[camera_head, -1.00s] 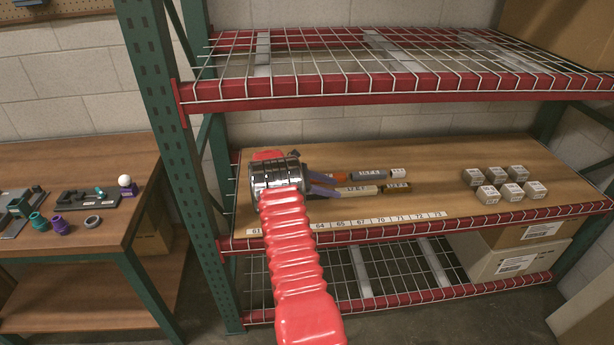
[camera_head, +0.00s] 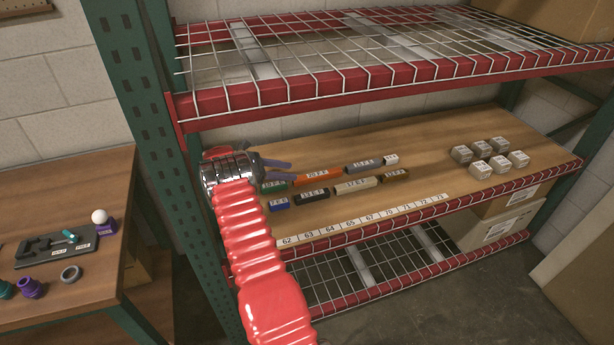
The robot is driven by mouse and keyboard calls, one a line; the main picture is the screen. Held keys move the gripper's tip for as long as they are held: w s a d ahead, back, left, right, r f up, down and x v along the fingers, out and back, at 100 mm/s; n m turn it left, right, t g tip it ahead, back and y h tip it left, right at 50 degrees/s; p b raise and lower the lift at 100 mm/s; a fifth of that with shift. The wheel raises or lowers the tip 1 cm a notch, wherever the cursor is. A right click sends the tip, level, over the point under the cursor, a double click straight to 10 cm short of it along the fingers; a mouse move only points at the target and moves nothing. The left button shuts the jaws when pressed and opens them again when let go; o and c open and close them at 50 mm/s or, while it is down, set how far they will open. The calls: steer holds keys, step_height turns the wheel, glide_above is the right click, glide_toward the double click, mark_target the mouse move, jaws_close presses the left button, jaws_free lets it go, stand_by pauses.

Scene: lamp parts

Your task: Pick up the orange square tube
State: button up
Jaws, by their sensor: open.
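The orange square tube (camera_head: 318,175) lies on the middle wooden shelf, in the back row between a green tube (camera_head: 273,187) and a grey tube (camera_head: 363,165). It has a printed label and nothing covers it. My gripper (camera_head: 284,170) is over the left part of the shelf, with its purple-grey fingers pointing right. The fingers are open and empty, near the green tube and the left end of the orange tube. From this view I cannot tell how high the fingers are above the tubes.
A front row holds blue (camera_head: 279,204), black (camera_head: 312,196), cream (camera_head: 356,185) and brown (camera_head: 396,175) tubes. Several grey cubes (camera_head: 480,147) stand at the right. A wire shelf (camera_head: 340,50) hangs above, and a green post (camera_head: 135,90) stands left. Bare wood lies between the tubes and cubes.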

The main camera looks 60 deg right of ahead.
steer(key=shift+w+a, duration=0.1)
steer(key=shift+w, duration=0.2)
glide_toward(320, 173)
steer(key=shift+s+d+f, duration=0.55)
steer(key=shift+s+f, duration=0.15)
steer(key=shift+s, duration=0.2)
steer(key=shift+s+d+f, duration=0.15)
steer(key=shift+s+d, duration=0.05)
steer(key=shift+d, duration=0.05)
steer(key=shift+s+d, duration=0.1)
steer(key=shift+x, duration=2.5)
steer(key=shift+d+r, duration=0.1)
steer(key=shift+r, duration=0.1)
steer(key=shift+c, duration=0.6)
jaws_close()
